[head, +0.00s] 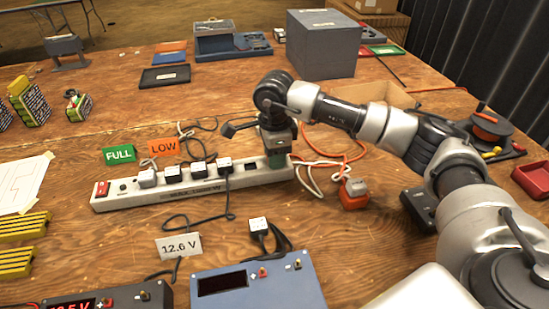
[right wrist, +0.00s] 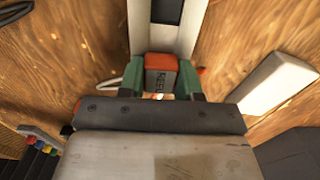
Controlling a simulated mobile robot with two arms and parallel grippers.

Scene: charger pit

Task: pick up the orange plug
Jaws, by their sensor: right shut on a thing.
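My right gripper (head: 277,163) is low over the right end of the white power strip (head: 118,204). In the right wrist view its green fingers (right wrist: 163,80) are shut on the orange plug (right wrist: 163,62), which has a dark grey face with lettering that looks like "REEL". The plug is in line with the end of the strip (right wrist: 139,15); I cannot tell whether it sits in a socket. In the head view the gripper hides it. My left gripper is not in view.
Several plugs with dark cords fill the strip's left part, beside green FULL (head: 119,153) and orange LOW (head: 164,147) cards. An orange and grey block (head: 354,194) lies right of the gripper, near orange and white cords. A cable reel (head: 490,125) stands farther right.

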